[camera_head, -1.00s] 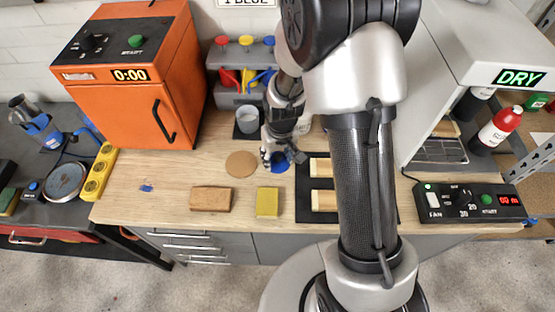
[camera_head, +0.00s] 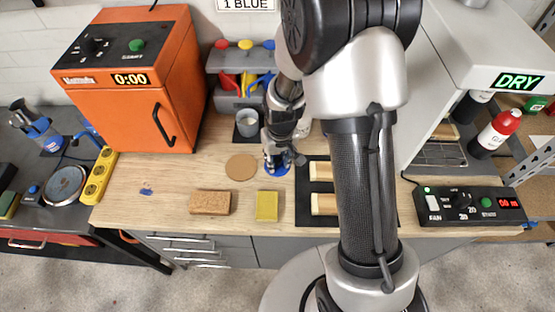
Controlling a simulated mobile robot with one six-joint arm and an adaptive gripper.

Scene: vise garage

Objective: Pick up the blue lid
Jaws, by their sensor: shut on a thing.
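The blue lid (camera_head: 282,170) is a small round blue disc at the middle of the wooden bench, right of the round cork mat. It shows below and between the fingers of my gripper (camera_head: 278,163). My gripper points down and is shut on the lid. The fingers and wrist cover part of the lid. I cannot tell whether the lid touches the bench top.
A cork mat (camera_head: 241,167), a brown block (camera_head: 210,203) and a yellow sponge (camera_head: 267,206) lie close by. A black mat with wooden blocks (camera_head: 324,204) is to the right. A grey cup (camera_head: 247,122) and a rack (camera_head: 232,100) stand behind.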

